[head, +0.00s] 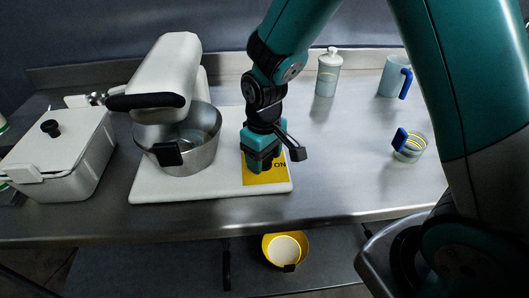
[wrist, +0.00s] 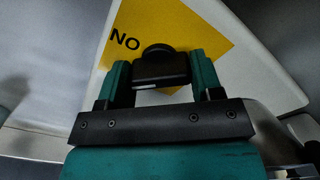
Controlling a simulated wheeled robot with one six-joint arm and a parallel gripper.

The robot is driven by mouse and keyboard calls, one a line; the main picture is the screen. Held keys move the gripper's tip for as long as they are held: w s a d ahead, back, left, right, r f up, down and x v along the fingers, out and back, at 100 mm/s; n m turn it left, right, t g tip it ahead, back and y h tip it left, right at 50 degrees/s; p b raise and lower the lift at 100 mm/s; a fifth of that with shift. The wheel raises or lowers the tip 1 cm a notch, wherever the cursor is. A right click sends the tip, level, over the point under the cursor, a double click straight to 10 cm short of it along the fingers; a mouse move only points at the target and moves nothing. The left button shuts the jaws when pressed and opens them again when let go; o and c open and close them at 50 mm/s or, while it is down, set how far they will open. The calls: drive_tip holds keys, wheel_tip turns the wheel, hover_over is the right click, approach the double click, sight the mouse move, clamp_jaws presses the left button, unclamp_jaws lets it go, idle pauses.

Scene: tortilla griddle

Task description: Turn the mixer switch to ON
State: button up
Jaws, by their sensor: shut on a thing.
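The white mixer (head: 168,75) stands on its white base board (head: 158,190) with a metal bowl (head: 196,143) under its raised-looking head. A yellow label (head: 262,180) marked ON lies on the board to the right of the bowl. My gripper (head: 262,160) is over this label, pointing down. In the wrist view, a black switch knob (wrist: 160,68) sits on the yellow label (wrist: 190,28), between the two teal fingers of my gripper (wrist: 160,82). The gripper is shut on the knob. In the head view the gripper mostly hides the switch.
A white lidded box (head: 62,150) stands left of the mixer. A lidded canister (head: 328,75), a blue-handled jug (head: 392,78) and a small cup (head: 411,148) stand on the steel counter (head: 345,175) to the right. A yellow bowl (head: 285,248) is below the counter.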

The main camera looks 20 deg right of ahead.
drive_tip(key=m+p, duration=0.1)
drive_tip(key=m, duration=0.3)
drive_tip(key=shift+m, duration=0.3)
drive_tip(key=shift+m+p, duration=0.3)
drive_tip(key=shift+m, duration=1.6)
drive_tip(key=o, duration=0.9)
wheel_tip(320, 180, up, 18)
drive_tip(key=shift+f, duration=0.25)
